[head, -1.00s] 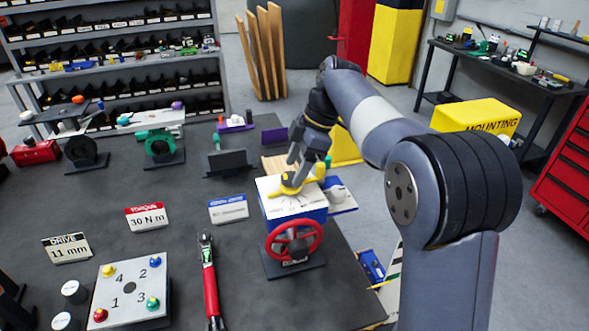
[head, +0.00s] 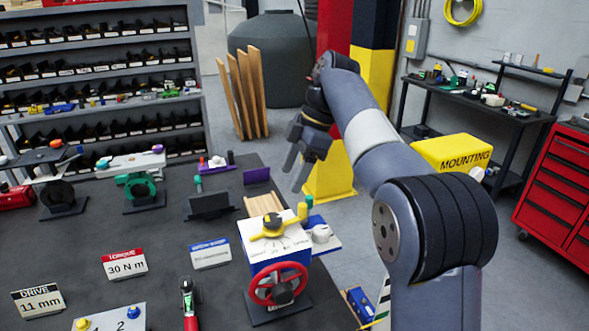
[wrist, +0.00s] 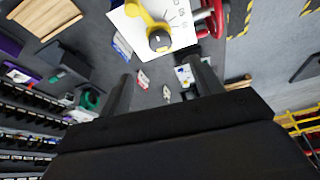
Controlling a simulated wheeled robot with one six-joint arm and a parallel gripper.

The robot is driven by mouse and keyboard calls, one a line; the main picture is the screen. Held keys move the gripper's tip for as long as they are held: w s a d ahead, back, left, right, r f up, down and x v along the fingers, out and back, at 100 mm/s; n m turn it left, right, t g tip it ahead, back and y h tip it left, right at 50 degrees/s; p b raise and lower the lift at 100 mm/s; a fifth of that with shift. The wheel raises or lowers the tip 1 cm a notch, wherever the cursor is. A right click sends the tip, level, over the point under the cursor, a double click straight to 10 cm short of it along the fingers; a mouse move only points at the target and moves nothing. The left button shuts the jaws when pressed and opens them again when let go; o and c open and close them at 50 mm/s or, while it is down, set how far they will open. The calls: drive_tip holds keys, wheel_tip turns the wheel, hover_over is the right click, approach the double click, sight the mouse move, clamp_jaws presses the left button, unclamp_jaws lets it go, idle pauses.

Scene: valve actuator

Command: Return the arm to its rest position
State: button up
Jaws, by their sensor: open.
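My gripper (head: 299,168) is open and empty in the head view, raised above and behind the valve actuator box, with its fingers pointing down. The white-topped box (head: 290,250) carries a yellow lever handle (head: 273,227) on its dial top and a red handwheel (head: 279,284) on its front. My gripper is apart from the handle. In the wrist view my two fingers (wrist: 160,88) stand spread apart, and the yellow handle (wrist: 150,25) shows beyond them at the top. My arm is bent, reaching forward and left.
A dark workbench holds a torque sign (head: 124,264), a drive sign (head: 38,300), a green valve (head: 142,188) and a red-handled wrench (head: 188,305). Shelves of bins (head: 100,80) stand at the back left. A yellow MOUNTING box (head: 450,153) and a red cabinet (head: 560,180) are at the right.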

sight(274, 217)
drive_tip(key=shift+f, duration=0.1)
drive_tip(key=x, duration=1)
drive_tip(key=shift+a+f, duration=0.15)
drive_tip(key=shift+f, duration=0.2)
drive_tip(key=shift+r, duration=0.15)
